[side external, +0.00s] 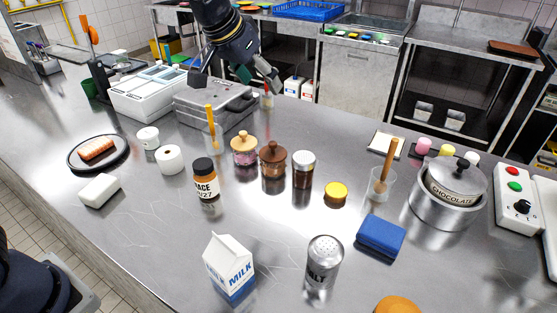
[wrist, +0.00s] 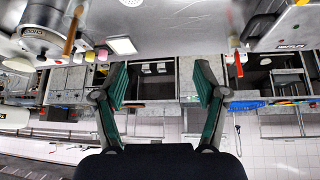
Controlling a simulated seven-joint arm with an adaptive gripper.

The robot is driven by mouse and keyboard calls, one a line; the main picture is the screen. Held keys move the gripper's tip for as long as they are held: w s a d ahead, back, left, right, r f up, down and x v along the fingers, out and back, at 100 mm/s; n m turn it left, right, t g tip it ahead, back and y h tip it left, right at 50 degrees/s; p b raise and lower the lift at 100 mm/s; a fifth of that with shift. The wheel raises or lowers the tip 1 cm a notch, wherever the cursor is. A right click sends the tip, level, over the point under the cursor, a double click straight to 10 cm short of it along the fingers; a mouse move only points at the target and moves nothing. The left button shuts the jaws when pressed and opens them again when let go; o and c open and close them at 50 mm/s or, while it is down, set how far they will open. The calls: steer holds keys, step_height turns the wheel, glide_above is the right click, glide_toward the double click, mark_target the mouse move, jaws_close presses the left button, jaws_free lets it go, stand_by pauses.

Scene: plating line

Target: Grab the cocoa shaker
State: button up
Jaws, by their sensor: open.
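A jar with a silver lid and dark brown contents (side external: 304,170), which looks like the cocoa shaker, stands upright mid-counter in the side view. I cannot read a label on it. My gripper (side external: 260,79) is high behind it and to its left, beside the grey metal box. In the wrist view my gripper (wrist: 160,68) has its two green fingers wide apart with nothing between them.
In front stand a salt shaker (side external: 322,265) and a milk carton (side external: 229,266). A chocolate pot (side external: 440,212) is right.

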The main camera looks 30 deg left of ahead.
steer(key=w+d+f, duration=0.2)
steer(key=d+f, duration=0.1)
steer(key=f, duration=0.1)
steer(key=m+g, duration=0.1)
steer(key=g, duration=0.1)
glide_toward(302, 160)
steer(key=x, duration=0.8)
steer(key=shift+w+f, duration=0.1)
steer(key=shift+f, duration=0.3)
steer(key=shift+w+x, duration=0.15)
steer(key=shift+x, duration=1.4)
steer(key=shift+w+x, duration=0.1)
steer(key=shift+x, duration=1.45)
steer(key=shift+a+r, duration=0.1)
steer(key=shift+c, duration=0.4)
steer(key=c, duration=1)
steer(key=shift+o, duration=0.2)
steer(key=shift+r, duration=0.1)
